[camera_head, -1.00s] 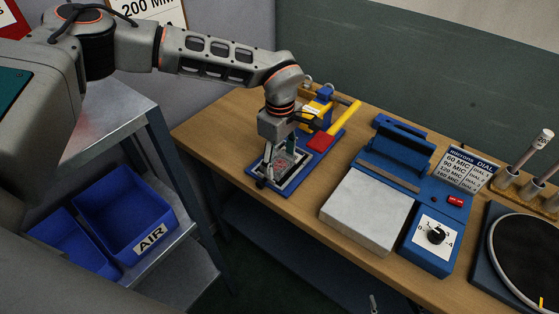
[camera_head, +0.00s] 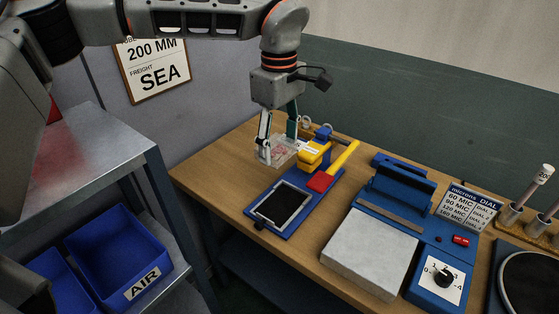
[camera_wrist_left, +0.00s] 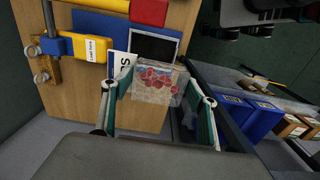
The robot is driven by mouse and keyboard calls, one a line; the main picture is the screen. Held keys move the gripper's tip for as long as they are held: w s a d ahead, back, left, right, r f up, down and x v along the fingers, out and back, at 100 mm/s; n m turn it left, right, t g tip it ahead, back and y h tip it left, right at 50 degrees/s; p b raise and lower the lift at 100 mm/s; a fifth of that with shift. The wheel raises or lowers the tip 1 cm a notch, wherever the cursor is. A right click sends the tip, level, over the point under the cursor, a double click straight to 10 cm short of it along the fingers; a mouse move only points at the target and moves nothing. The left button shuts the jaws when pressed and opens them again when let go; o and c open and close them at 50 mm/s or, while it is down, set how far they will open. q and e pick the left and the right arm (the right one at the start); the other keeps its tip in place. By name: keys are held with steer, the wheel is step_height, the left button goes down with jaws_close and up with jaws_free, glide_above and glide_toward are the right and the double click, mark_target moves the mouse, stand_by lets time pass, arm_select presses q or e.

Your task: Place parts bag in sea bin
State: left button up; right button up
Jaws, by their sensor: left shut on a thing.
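My left gripper (camera_head: 279,136) is shut on a clear parts bag (camera_head: 281,152) with small red pieces inside. It holds the bag up, above the workbench's left end. In the left wrist view, the bag (camera_wrist_left: 158,79) hangs between the two fingers (camera_wrist_left: 160,90). In the head view, a blue bin labelled AIR (camera_head: 117,253) stands on the lower shelf at left. Another blue bin (camera_head: 60,281) sits left of it; its label is hidden. My right gripper is not in view.
The blue press with a yellow lever (camera_head: 340,163) and a black-pad frame (camera_head: 281,204) lies on the wooden bench (camera_head: 207,176). A blue sealer (camera_head: 398,190) stands right of it. A metal shelf top (camera_head: 85,160) is at left. A wall sign reads SEA (camera_head: 156,72).

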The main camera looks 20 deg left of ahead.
arm_select(q)
steer(key=shift+r, duration=0.55)
steer(key=s+a+f+m, duration=0.8)
steer(key=s+f+m, duration=0.1)
steer(key=f+m, duration=0.4)
steer(key=shift+a+m, duration=0.15)
steer(key=shift+m, duration=0.35)
